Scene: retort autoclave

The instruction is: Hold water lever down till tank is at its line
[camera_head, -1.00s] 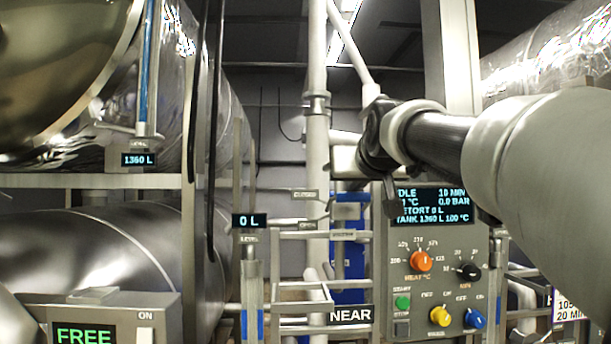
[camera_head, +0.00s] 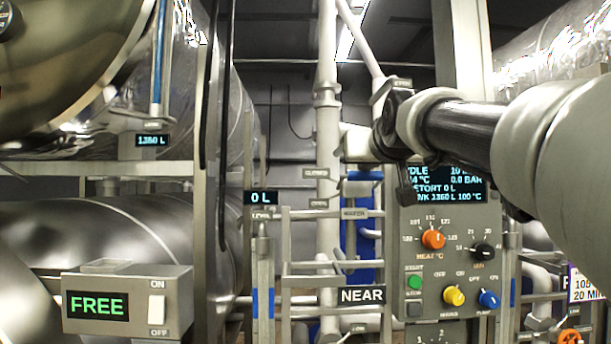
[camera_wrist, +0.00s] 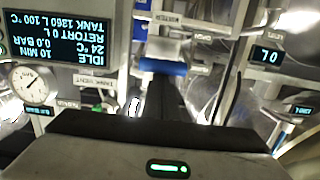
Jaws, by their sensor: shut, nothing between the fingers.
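The tank (camera_head: 95,120) is the big steel cylinder at the upper left in the head view. Its upright sight glass (camera_head: 158,60) holds a blue column, and the readout (camera_head: 153,140) below shows about 1360 L. The panel screen (camera_head: 445,184) reads idle, retort 0 L, tank 1360 L. A small label (camera_head: 354,213), probably "water", is on the pipework left of the panel; I cannot clearly make out the lever itself. My gripper (camera_wrist: 168,92) is shut and empty in the wrist view, with a blue part (camera_wrist: 163,67) just beyond its fingers. I cannot tell whether they touch.
The control panel (camera_head: 410,255) with knobs and buttons stands right of the rails and pipes. A second sight glass (camera_head: 263,270) has a 0 L readout (camera_head: 261,198). A grey switch box (camera_head: 175,290) reading FREE is at the lower left. A pressure gauge (camera_wrist: 33,83) shows in the wrist view.

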